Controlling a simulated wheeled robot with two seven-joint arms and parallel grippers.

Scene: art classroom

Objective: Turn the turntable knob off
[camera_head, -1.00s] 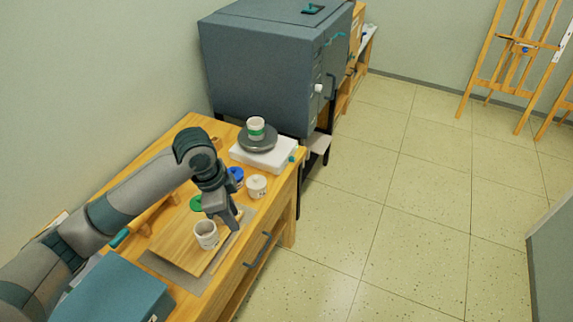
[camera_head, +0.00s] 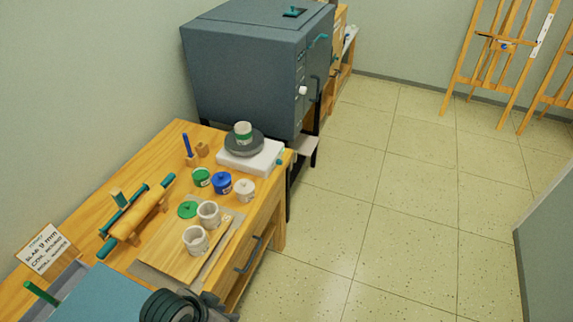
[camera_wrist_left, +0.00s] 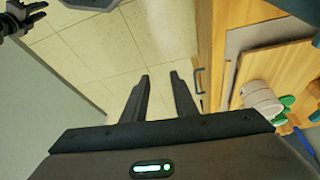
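The turntable is a white base (camera_head: 236,158) with a dark grey disc (camera_head: 244,146) on top, at the far right end of the wooden table in the head view. A small teal knob (camera_head: 279,161) sits on the base's right side. A white cup with a green band (camera_head: 243,132) stands upright on the disc. My left gripper (camera_wrist_left: 161,84) is open and empty in the left wrist view, over the floor beside the table. In the head view my left arm is at the bottom edge, well short of the turntable. A dark pronged shape, possibly my right gripper (camera_wrist_left: 24,14), is cut off at the wrist view's upper left.
Two white cups (camera_head: 195,240) stand on a wooden board (camera_head: 172,262). Green, blue and white jars (camera_head: 221,183) stand between board and turntable. A rolling pin (camera_head: 138,217) lies left. A blue-grey kiln (camera_head: 246,70) stands behind. The floor right of the table is clear.

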